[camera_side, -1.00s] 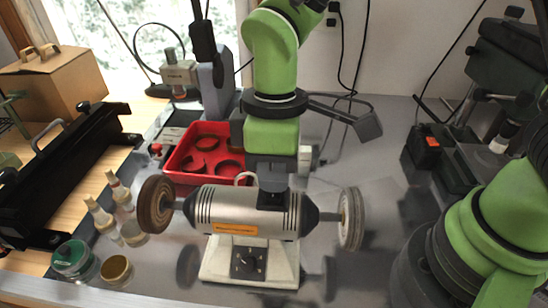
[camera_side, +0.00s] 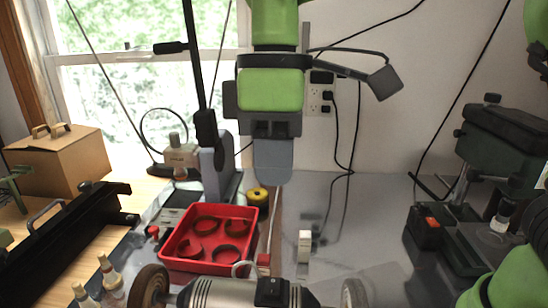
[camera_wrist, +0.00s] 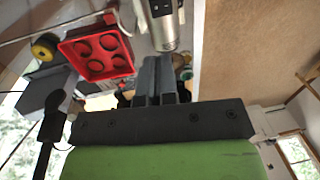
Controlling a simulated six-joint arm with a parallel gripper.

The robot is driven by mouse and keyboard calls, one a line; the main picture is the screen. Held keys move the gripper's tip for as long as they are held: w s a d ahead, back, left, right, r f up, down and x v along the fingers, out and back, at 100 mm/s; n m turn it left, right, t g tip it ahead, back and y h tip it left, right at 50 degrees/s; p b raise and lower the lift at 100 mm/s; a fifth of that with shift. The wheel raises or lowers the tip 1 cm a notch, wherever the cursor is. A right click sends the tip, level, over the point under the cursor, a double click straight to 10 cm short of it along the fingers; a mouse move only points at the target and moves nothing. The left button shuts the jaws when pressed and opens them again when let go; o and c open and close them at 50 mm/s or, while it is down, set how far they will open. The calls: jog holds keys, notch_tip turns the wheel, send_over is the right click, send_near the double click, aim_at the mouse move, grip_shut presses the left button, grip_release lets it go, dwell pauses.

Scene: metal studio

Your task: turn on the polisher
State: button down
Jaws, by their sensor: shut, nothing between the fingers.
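The polisher (camera_side: 220,292) is a silver motor body at the bottom edge of the side view, with a brown wheel (camera_side: 148,288) on its left and a pale wheel (camera_side: 355,294) on its right. Its lower part and front dial are cut off by the frame. Part of its silver body (camera_wrist: 163,25) shows at the top of the wrist view. My gripper (camera_side: 272,178) points down above the polisher in the side picture, clear of it. Its grey fingers (camera_wrist: 160,75) are together and empty in the wrist view.
A red tray (camera_side: 181,253) with round recesses lies left of my gripper, with a yellow roll (camera_side: 257,196) behind it. A small white block (camera_side: 304,246) stands behind the polisher.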

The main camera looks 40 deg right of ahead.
aim_at(272, 293)
jog(key=shift+r, duration=0.1)
jog(key=shift+s+a, duration=0.5)
jog(key=f, duration=0.4)
jog(key=s+f, duration=0.1)
jog(key=f, duration=0.4)
jog(key=a+f, duration=0.1)
jog(key=f, duration=0.4)
jog(key=shift+s+a, duration=0.1)
jog(key=shift+s, duration=0.05)
